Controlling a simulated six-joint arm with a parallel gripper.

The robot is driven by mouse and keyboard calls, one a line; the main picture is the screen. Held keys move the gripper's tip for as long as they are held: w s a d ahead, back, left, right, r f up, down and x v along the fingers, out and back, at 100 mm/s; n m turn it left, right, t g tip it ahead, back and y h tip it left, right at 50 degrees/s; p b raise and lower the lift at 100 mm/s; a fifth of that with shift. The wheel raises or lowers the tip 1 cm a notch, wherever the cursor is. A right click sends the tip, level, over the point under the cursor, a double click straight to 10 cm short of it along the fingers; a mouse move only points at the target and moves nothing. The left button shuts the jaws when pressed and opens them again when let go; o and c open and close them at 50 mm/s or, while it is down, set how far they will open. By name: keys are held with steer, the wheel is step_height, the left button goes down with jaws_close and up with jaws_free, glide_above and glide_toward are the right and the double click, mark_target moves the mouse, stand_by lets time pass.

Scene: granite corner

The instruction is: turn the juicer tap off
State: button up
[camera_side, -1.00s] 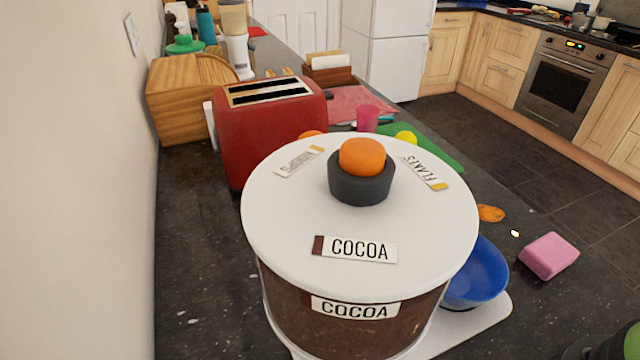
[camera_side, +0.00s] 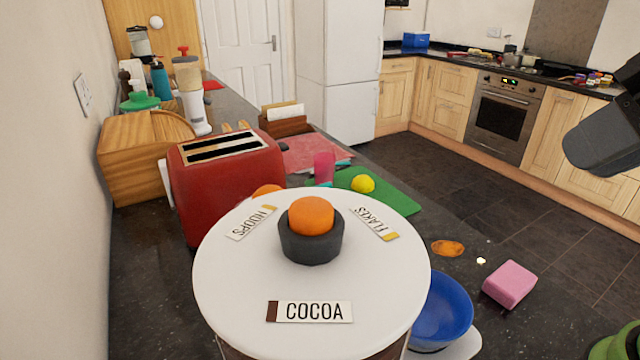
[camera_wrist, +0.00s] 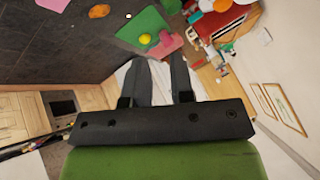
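I cannot pick out a juicer tap for certain in either view. In the side view a white-lidded round container (camera_side: 235,285) labelled COCOA, HOOPS and FLAKES fills the foreground, with an orange (camera_side: 311,216) in a dark cup (camera_side: 311,246) on its lid. A white appliance with a beige top (camera_side: 190,92) stands far back on the counter; I cannot tell whether it is the juicer. In the wrist view my gripper (camera_wrist: 160,62) has two dark fingers apart, with nothing visible between them. It is above the room, pointing towards the counter things.
A red toaster (camera_side: 226,185) and wooden bread bin (camera_side: 145,160) stand along the wall. A green board (camera_side: 385,196) with a yellow ball (camera_side: 362,183), a pink cup (camera_side: 324,168), a blue bowl (camera_side: 441,308) and a pink block (camera_side: 510,285) lie towards the counter's right side.

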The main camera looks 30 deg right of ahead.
steer(key=c, duration=0.3)
steer(key=shift+w+a+n, duration=0.2)
steer(key=shift+w+n, duration=0.15)
steer(key=shift+n, duration=0.05)
jaws_close()
steer(key=w+a+f+n+g+y, duration=0.15)
steer(key=w+a+n, duration=0.25)
steer(key=w+n, duration=0.65)
steer(key=w+a+f+n, duration=0.3)
steer(key=w+f+n, duration=0.1)
steer(key=w+f, duration=0.3)
steer(key=w+a+f+n+y, duration=0.1)
steer(key=w+a+f+n, duration=0.2)
steer(key=w+f+n, duration=0.2)
steer(key=shift+w+f, duration=1.55)
steer(key=shift+w, duration=0.8)
